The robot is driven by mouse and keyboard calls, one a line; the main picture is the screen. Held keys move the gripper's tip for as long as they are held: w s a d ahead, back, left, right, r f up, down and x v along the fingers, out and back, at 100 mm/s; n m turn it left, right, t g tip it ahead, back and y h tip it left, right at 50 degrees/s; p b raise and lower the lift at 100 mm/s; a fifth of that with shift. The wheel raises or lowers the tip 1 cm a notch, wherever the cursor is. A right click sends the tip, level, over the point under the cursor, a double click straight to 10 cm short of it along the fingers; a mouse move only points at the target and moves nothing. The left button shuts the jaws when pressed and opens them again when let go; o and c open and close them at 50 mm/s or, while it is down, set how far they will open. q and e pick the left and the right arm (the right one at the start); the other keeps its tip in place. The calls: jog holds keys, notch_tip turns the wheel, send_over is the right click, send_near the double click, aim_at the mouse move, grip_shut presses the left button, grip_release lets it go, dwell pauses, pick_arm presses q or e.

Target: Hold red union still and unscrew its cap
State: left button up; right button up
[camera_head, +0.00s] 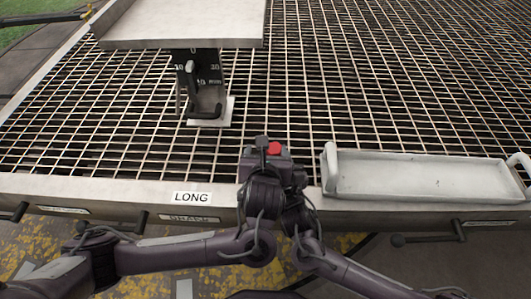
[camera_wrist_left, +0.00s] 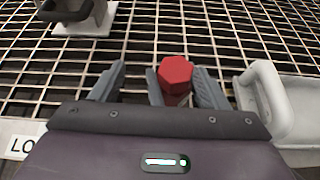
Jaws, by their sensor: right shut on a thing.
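The red union (camera_head: 274,148) shows as a small red hexagonal head at the near edge of the mesh table, largely hidden by my grippers. In the left wrist view its red head (camera_wrist_left: 176,74) stands between my left gripper's spread fingers, nearer the right one. My left gripper (camera_wrist_left: 158,72) is open, with a clear gap left of the union. A grey upright piece stands just left of the red head; I cannot tell what it is. My right gripper (camera_head: 282,160) is shut on the red union. The lower part of the union is hidden.
A pale tray (camera_head: 420,162) with raised ends lies to the right on the mesh (camera_head: 300,80). A dark scale post (camera_head: 197,78) with a hook stands behind, under a pale plate (camera_head: 180,22). A LONG label (camera_head: 192,198) and several dark handles line the front rim. The mesh between is bare.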

pick_arm(q)
jog(key=shift+s+d+r+h, duration=0.1)
jog(key=shift+d+r+h, duration=0.2)
jog(key=shift+d+r, duration=0.6)
pick_arm(e)
jog(key=shift+s+a+f+n+g+y, duration=0.3)
jog(key=shift+s+a+f+n+g, duration=0.1)
jog(key=shift+s+a+f, duration=0.4)
jog(key=shift+w+a, duration=0.1)
pick_arm(q)
jog(key=shift+a+m+h, duration=0.2)
jog(key=shift+m+h, duration=0.6)
jog(key=shift+h, duration=0.2)
pick_arm(e)
jog(key=shift+w+d+r, duration=0.2)
jog(key=shift+w+r, duration=0.05)
jog(key=shift+r, duration=0.05)
grip_shut()
pick_arm(q)
jog(key=shift+w+a+f+m+g+h, duration=0.1)
jog(key=shift+w+a+m+g+h, duration=0.1)
jog(key=shift+m+g+h, duration=1.2)
jog(key=shift+w+a+f+m+g+h, duration=0.2)
jog(key=shift+m+g+h, duration=0.75)
jog(key=shift+m+h, duration=0.95)
jog(key=shift+w+a+m+g+h, duration=0.15)
jog(key=shift+a+m+g+h, duration=0.1)
jog(key=shift+m+g+h, duration=1.15)
jog(key=shift+m+t, duration=0.3)
jog(key=shift+t, duration=0.05)
